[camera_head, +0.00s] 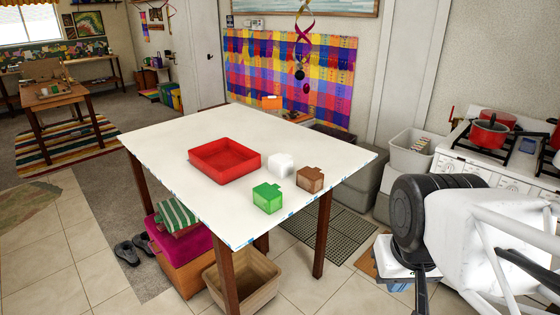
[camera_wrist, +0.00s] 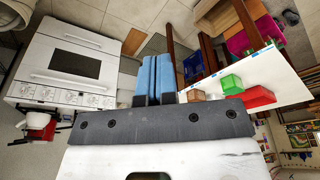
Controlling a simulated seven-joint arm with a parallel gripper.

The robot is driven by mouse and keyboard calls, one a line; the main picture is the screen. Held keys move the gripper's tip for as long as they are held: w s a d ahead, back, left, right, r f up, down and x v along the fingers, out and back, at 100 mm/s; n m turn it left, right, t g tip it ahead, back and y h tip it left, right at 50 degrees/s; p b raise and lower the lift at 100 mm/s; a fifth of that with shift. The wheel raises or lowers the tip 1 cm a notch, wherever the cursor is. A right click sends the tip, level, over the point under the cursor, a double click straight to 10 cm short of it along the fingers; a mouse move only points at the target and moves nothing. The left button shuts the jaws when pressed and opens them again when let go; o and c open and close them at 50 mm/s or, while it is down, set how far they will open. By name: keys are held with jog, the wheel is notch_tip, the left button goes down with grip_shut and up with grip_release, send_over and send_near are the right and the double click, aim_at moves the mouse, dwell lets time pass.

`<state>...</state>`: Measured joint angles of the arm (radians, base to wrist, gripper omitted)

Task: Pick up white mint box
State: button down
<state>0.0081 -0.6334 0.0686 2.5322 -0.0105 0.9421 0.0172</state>
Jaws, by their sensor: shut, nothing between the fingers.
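The white mint box (camera_head: 281,165) is a small white block on the white table, between the red tray (camera_head: 207,172) and the brown box (camera_head: 311,179). A green box (camera_head: 267,198) stands in front of it. In the wrist view I cannot make out the white box; the brown box (camera_wrist: 197,95), green box (camera_wrist: 231,84) and red tray (camera_wrist: 258,97) show there. My gripper (camera_wrist: 153,80) has blue-padded fingers pressed together with nothing between them. It is away from the table, off its right side in the head view.
The table top (camera_head: 180,140) is clear around its left and back. A stove (camera_head: 515,150) with red pots (camera_head: 490,134) and a grey bin (camera_head: 415,150) stand at the right. Boxes and cushions (camera_head: 180,245) sit under the table, with a tan basket (camera_head: 243,280).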

dwell(0.3)
grip_release()
dwell(0.5)
jog(key=shift+w, duration=0.1)
jog(key=w+r+n+h, duration=0.25)
jog(key=w+n, duration=0.45)
jog(key=w, duration=0.9)
jog(key=n+t+h, duration=0.3)
jog(key=n+h, duration=0.4)
jog(key=n, duration=0.6)
send_over(275, 164)
jog(key=s+d, duration=0.4)
jog(key=s, duration=0.3)
jog(key=s+d, duration=0.5)
jog(key=s, duration=0.3)
notch_tip(275, 164, down, 7)
jog(key=w+a+f+n+t, duration=0.1)
jog(key=w+a+f+n, duration=0.1)
jog(key=w+a, duration=0.2)
jog(key=w+a+f+n+t, duration=0.1)
jog(key=w+a+f+n, duration=0.1)
jog(key=w+a+f, duration=0.1)
jog(key=w+a+f+n+t, duration=0.1)
jog(key=w+a+f+n, duration=0.1)
jog(key=w+a, duration=0.3)
jog(key=shift+w+a+f+h, duration=0.1)
jog(key=shift+a+f+h, duration=0.2)
jog(key=shift+f, duration=0.45)
